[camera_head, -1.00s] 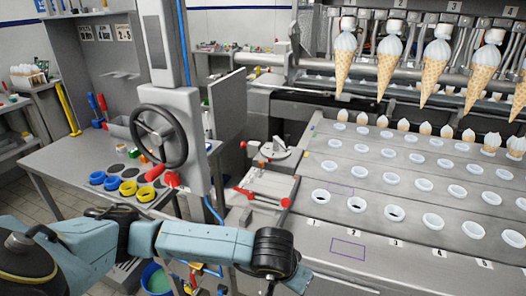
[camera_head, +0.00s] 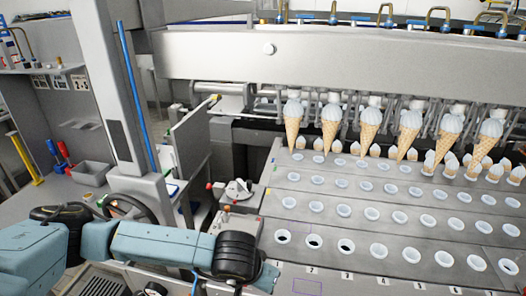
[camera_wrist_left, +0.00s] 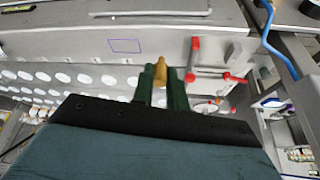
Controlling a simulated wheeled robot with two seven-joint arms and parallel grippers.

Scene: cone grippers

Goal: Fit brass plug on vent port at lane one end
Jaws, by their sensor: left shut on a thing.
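My left gripper (camera_wrist_left: 163,85) has dark green fingers shut on the brass plug (camera_wrist_left: 160,68), whose rounded tip sticks out between them in the left wrist view. The gripper is above the grey machine deck. In the head view my left arm reaches in from the left to the deck's near left corner, and the plug is hidden there. Lane one's plate, marked "1" (camera_head: 279,264), lies at the left end of the front row. I cannot tell which opening is the vent port. My right gripper is not in view.
Red-handled fittings (camera_wrist_left: 194,60) sit beside the plug in the left wrist view. Rows of white rings (camera_head: 283,237) cover the deck. Ice-cream cones (camera_head: 292,122) hang above its far side. A grey column (camera_head: 120,95) stands at left.

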